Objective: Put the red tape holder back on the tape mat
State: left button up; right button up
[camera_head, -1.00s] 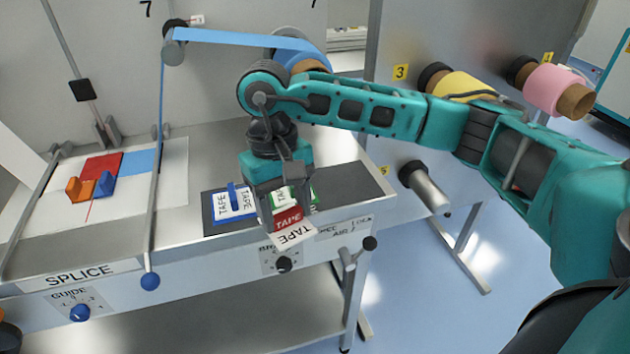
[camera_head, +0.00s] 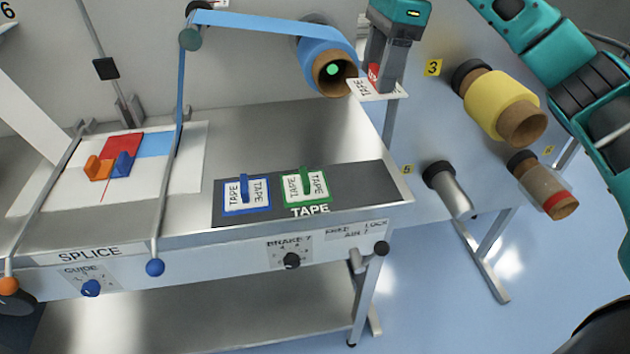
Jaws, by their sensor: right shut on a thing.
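My right gripper (camera_head: 384,78) hangs at the top, right of centre, shut on the red tape holder (camera_head: 374,73). The holder's white TAPE cards (camera_head: 361,88) stick out below and beside the fingers, and its rest is hidden by them. Gripper and holder appear above the far right of the bench, clear of the mat. The dark grey tape mat (camera_head: 362,187) lies along the bench's front edge. A blue tape holder (camera_head: 246,208) stands on its left part and a green tape holder (camera_head: 303,173) at its middle. Its right end is bare. My left gripper is not in view.
A blue roll (camera_head: 318,55) with its stretched web is just left of my gripper. A yellow roll (camera_head: 490,100), a bare spindle (camera_head: 447,190) and another roll (camera_head: 540,185) project at the right. The splice board (camera_head: 185,180) is at the left.

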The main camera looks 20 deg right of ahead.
notch_tip(320, 180, down, 15)
jog(key=shift+r+b, duration=0.1)
jog(key=shift+b, duration=0.5)
notch_tip(320, 180, down, 4)
jog(key=shift+f, duration=0.45)
jog(key=shift+f, duration=0.25)
jog(key=o, duration=1.1)
jog(key=shift+r, duration=0.1)
